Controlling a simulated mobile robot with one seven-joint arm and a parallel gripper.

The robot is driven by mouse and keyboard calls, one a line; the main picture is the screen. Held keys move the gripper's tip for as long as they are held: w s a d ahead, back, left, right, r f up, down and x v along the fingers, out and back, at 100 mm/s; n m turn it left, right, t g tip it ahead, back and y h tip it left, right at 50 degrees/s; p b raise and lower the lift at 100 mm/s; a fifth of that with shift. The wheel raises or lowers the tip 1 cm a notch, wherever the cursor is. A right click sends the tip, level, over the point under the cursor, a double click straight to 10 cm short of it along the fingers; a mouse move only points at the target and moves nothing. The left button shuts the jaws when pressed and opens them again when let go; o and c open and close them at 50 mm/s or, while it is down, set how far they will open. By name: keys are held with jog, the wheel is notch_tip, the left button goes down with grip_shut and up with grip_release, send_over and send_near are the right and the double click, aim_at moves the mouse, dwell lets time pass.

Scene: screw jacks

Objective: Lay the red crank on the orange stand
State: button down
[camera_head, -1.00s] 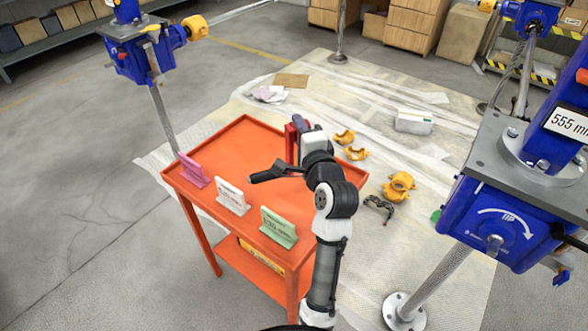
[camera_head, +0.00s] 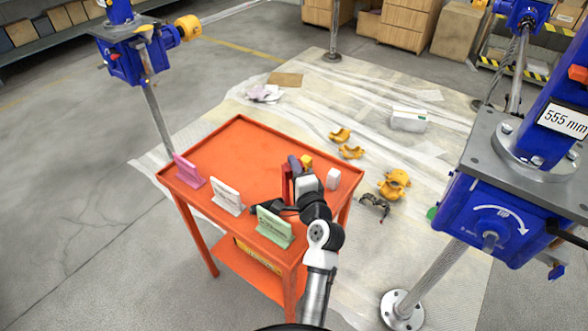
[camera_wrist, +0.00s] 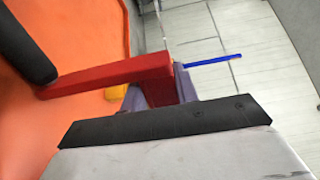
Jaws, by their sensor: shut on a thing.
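The orange stand (camera_head: 235,150) has a flat, rimmed top in the head view. Its surface also fills the left of the wrist view (camera_wrist: 30,135). My gripper (camera_head: 300,174) is over the right part of the stand, shut on the red crank (camera_head: 286,182). In the wrist view the crank's red arm (camera_wrist: 105,78) runs leftward from my gripper's grey fingers (camera_wrist: 158,95), with a black handle (camera_wrist: 25,45) at its left end. I cannot tell whether the crank touches the stand top. My wrist hides part of the crank in the head view.
Pink (camera_head: 188,171), white (camera_head: 228,197) and green (camera_head: 274,227) signs stand along the stand's front edge. A small white block (camera_head: 333,178) shows right of my gripper. The stand's back left is clear. Blue screw jacks (camera_head: 508,205) stand around; yellow parts (camera_head: 394,183) lie on the floor sheet.

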jog(key=shift+r, duration=0.1)
jog(key=c, duration=1.1)
grip_release()
jog(key=shift+f, duration=0.2)
jog(key=shift+o, duration=0.2)
jog(key=shift+r, duration=0.15)
jog(key=shift+s, duration=0.1)
